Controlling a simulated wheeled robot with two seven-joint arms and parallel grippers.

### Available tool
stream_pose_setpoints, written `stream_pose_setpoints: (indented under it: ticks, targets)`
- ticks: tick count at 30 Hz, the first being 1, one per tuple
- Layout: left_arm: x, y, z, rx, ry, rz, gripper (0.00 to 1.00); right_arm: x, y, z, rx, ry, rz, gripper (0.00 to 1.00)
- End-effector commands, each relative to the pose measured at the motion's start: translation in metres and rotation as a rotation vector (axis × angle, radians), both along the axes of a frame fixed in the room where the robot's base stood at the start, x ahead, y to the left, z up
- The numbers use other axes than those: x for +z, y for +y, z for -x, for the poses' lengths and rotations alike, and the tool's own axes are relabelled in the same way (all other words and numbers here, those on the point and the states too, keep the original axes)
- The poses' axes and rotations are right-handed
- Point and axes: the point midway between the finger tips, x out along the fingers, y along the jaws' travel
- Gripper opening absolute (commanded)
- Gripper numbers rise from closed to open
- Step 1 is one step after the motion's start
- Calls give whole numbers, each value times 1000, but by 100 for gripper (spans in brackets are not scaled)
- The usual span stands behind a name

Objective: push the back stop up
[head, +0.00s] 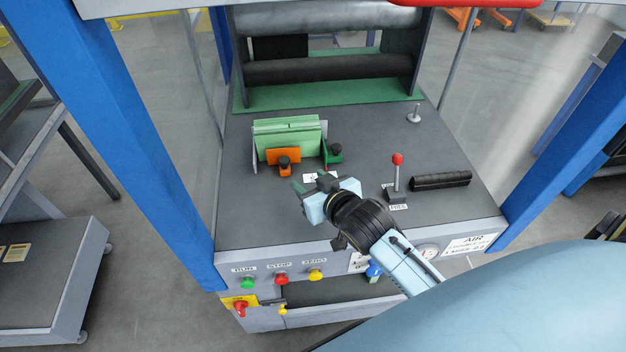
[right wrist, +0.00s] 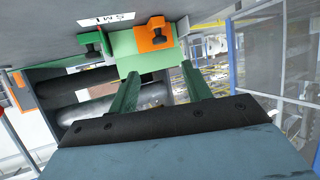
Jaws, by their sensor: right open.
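A fixture of light green upright plates (head: 288,137) stands on the grey machine top. I cannot tell which part is the back stop. My right gripper (head: 311,184) is open and empty, just in front of these blocks, near a white label. In the right wrist view its green fingers (right wrist: 160,88) are apart, pointing toward the light green plate (right wrist: 147,62), the orange block (right wrist: 153,36) and the green block (right wrist: 93,43). My left gripper is not seen.
A red-knobbed lever (head: 397,163) and a black ribbed bar (head: 440,181) are to the right. Green, red and yellow buttons (head: 281,279) line the front panel. Blue posts (head: 135,150) stand at the sides. The top's right rear is mostly clear.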

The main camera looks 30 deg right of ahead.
Motion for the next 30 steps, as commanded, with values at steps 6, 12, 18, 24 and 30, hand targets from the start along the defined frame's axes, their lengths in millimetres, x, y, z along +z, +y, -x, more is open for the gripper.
stream_pose_setpoints:
  ticks: [6,12,18,24,30]
  targets:
    - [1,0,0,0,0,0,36,2,0,5,-1,0,1,49]
    - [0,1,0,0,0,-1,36,1,0,5,-1,0,-4,41]
    - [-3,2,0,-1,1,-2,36,-11,8,11,-32,16,-256,15]
    - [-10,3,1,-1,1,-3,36,-23,12,24,-157,13,-841,0]
    - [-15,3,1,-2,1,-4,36,-27,-4,35,-308,-30,-1317,0]
